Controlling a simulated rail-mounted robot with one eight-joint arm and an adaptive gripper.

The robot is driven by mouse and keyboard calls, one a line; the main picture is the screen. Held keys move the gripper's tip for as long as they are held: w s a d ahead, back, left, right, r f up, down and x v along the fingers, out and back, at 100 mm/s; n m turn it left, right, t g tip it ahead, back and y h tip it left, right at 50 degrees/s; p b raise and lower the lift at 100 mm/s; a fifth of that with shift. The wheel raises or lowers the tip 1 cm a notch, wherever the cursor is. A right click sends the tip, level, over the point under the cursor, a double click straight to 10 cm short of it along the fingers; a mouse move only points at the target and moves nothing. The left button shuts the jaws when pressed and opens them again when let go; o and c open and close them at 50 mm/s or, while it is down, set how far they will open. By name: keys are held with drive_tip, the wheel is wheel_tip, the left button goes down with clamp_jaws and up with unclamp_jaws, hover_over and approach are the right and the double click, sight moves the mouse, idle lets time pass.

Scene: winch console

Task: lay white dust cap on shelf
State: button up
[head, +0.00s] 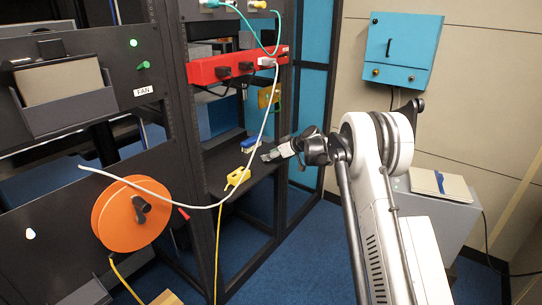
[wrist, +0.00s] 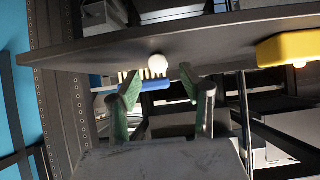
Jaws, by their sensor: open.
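A small round white thing, which looks like the white dust cap (wrist: 157,65), shows in the wrist view between and just beyond my fingertips, against the dark shelf (wrist: 225,42). I cannot tell whether it rests on the shelf. I cannot make it out in the head view. My gripper (head: 268,154) is over the right part of the shelf (head: 225,165). In the wrist view its green-padded fingers (wrist: 160,88) are apart, with nothing clearly held between them.
A blue brush-like thing (head: 249,143) and a yellow connector (head: 238,177) with a yellow cable are on the shelf. A white cable hangs in front of the rack from the red power strip (head: 235,66). An orange reel (head: 131,214) stands at left.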

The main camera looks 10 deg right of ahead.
drive_tip(key=v, duration=1.2)
drive_tip(key=s+a+r+m+g+h+p, duration=0.15)
drive_tip(key=s+a+r, duration=0.25)
drive_tip(key=s+r, duration=0.7)
drive_tip(key=s+a+r+m+h+p, duration=0.3)
drive_tip(key=s+r, duration=0.4)
drive_tip(key=s, duration=0.8)
drive_tip(key=s+f+m+h+p, duration=0.1)
drive_tip(key=s+m, duration=0.1)
drive_tip(key=s, duration=1.3)
drive_tip(key=s+f+m+h, duration=0.2)
drive_tip(key=s, duration=1.3)
drive_tip(key=shift+f+p, duration=0.3)
drive_tip(key=shift+p, duration=0.05)
